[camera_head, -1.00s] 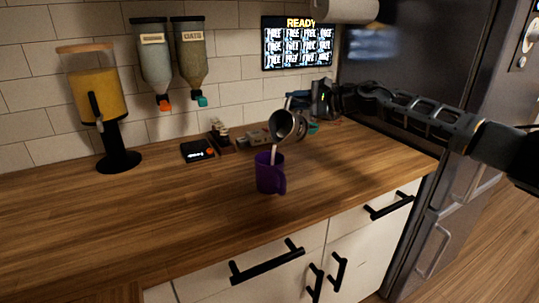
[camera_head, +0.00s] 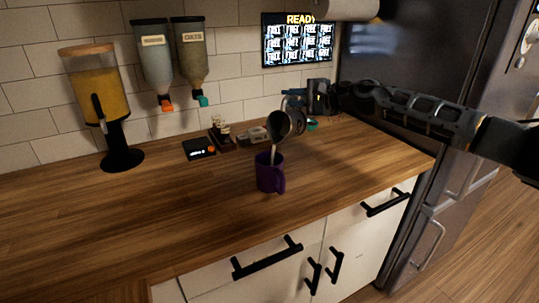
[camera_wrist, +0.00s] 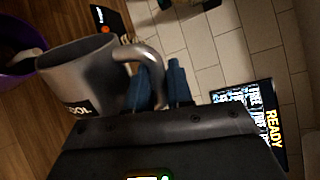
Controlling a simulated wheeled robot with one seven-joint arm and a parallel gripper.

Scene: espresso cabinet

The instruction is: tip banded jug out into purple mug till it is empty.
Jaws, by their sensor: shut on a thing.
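The purple mug (camera_head: 268,178) stands upright on the wooden counter, its handle toward the right. The grey metal jug (camera_head: 280,124) is tilted above it, mouth toward the mug, and a pale stream (camera_head: 273,153) falls from the jug into the mug. In the wrist view the jug (camera_wrist: 85,70) shows a dark band with light letters, and the stream crosses to the purple mug (camera_wrist: 20,62) at the left edge. My gripper (camera_wrist: 162,85) is shut on the jug's handle with its blue fingers. The level inside the mug and the jug cannot be seen.
A black scale (camera_head: 199,148) and small items stand behind the mug. A juice dispenser (camera_head: 98,95) stands at the left, with two wall dispensers (camera_head: 172,60) beside it. A dark machine (camera_head: 318,97) stands at the back right. The counter's front left is clear.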

